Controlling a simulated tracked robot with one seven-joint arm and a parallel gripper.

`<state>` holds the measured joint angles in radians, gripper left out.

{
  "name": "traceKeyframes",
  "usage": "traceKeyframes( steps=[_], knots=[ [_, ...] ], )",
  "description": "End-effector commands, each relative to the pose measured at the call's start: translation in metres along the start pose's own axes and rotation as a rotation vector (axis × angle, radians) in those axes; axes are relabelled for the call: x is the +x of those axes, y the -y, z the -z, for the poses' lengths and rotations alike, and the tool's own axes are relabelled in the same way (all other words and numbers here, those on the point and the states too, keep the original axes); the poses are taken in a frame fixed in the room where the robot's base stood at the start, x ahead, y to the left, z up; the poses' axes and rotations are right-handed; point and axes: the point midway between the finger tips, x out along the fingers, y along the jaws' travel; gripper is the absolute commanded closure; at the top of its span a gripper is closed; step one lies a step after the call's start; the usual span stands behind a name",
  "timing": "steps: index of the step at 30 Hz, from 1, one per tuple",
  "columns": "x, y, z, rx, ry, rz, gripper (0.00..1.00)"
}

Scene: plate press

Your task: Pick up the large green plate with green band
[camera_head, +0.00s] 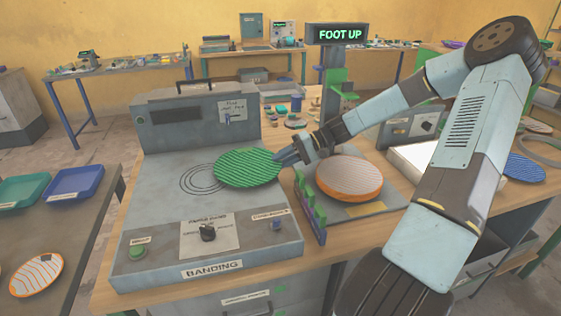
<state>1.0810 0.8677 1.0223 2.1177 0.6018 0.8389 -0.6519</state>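The large green plate (247,168) has dark stripes and a green band around its rim. It is over the top of the banding machine (165,210), partly covering the ring marks there. I cannot tell clearly whether it touches the surface or is held a little above it. My gripper (283,158) is at the plate's right edge, reaching in from the right. Its fingers appear closed on the rim, though the exact contact is small in view.
A lit "FOOT UP" sign (339,34) stands behind. A green tray (22,189), a blue tray (74,184) and an orange-striped plate (36,274) are on the left table.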

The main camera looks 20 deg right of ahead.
Motion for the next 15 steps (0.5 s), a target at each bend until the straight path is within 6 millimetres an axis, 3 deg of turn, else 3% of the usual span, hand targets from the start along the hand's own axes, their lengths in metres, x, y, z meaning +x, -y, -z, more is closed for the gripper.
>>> traceKeyframes(
  steps=[15],
  knots=[
    [0.0004, 0.0002, 0.0, 0.0, 0.001, 0.0, 0.99]
  ],
)
